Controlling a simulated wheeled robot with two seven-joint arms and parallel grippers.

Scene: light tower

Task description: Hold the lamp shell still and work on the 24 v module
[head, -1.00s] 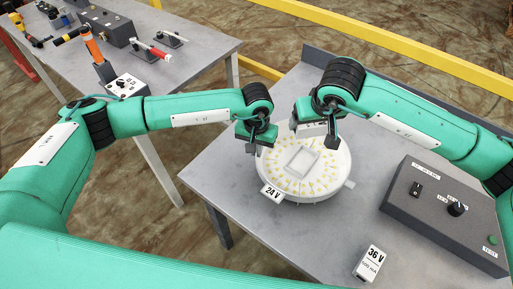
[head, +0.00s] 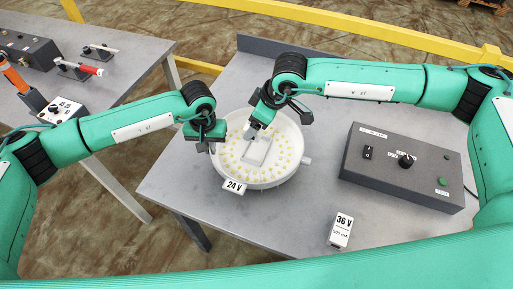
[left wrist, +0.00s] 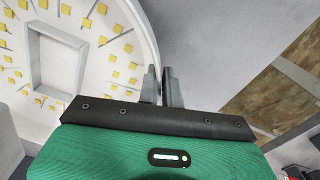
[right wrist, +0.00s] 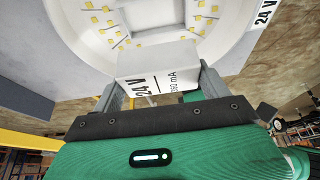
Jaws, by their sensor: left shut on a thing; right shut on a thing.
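The lamp shell (head: 285,172) is a round white dish with yellow LED chips around a rectangular pocket (head: 258,150), whose visible floor is bare. A 24 V tag (head: 234,186) is at its front edge. My left gripper (head: 213,149) is at the shell's left rim. In the left wrist view its fingers (left wrist: 161,86) are shut on the rim, though the contact is mostly hidden. My right gripper (head: 250,130) is above the far part of the shell, near the pocket. In the right wrist view its fingers (right wrist: 158,92) are shut on the white 24 V module (right wrist: 158,66).
A white 36 V module (head: 340,231) stands on the grey table (head: 290,225) near its front. A dark control box (head: 402,168) with a knob and green button is at right. Another bench (head: 110,85) at left carries tools. A yellow rail runs behind.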

